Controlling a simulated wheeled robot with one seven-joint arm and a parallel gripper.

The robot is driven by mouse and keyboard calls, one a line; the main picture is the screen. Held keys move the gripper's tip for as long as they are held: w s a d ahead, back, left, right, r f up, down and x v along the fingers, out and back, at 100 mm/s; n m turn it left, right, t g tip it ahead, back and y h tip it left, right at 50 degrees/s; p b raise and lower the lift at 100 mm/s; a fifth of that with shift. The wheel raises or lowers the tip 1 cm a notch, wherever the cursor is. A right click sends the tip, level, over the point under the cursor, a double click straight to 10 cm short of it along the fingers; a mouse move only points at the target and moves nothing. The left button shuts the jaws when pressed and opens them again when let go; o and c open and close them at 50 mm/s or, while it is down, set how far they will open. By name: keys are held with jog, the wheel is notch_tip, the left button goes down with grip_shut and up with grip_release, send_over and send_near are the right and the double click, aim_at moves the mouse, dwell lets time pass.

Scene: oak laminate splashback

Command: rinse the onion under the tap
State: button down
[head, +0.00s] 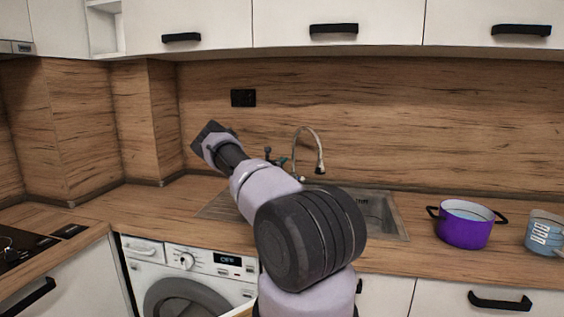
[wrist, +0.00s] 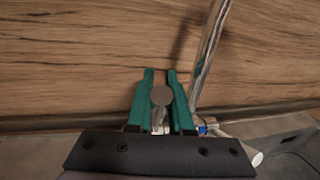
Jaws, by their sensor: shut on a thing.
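My gripper (wrist: 160,76) has teal fingers, closed around a small grey round-ended piece (wrist: 161,95) in the wrist view. Whether that piece belongs to the tap is not clear. The tap (head: 321,160) is a curved chrome spout over the sink; in the wrist view its pipe (wrist: 207,60) rises just right of my fingers, apart from them. The sink (head: 388,217) is grey, set in the counter and partly hidden behind my arm. In the head view my arm hides most of the gripper. No onion shows in either view; the basin floor is largely hidden.
A purple pot (head: 465,228) and a clear measuring cup (head: 545,232) stand on the counter right of the sink. A washing machine (head: 190,278) is below the counter, and a hob (head: 25,243) is at left. The wooden splashback (wrist: 70,55) is close behind my fingers.

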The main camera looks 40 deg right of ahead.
dwell(0.6)
jog(key=shift+s+a+f+t+h, duration=0.3)
jog(key=shift+s+a+h, duration=0.05)
jog(key=shift+a+h, duration=0.15)
jog(key=shift+s+a+m+t+h, duration=0.4)
jog(key=shift+s+a+h, duration=0.15)
jog(key=shift+h, duration=0.35)
jog(key=shift+f, duration=0.1)
jog(key=c, duration=0.8)
grip_release()
notch_tip(320, 180, up, 10)
jog(key=shift+r, duration=0.1)
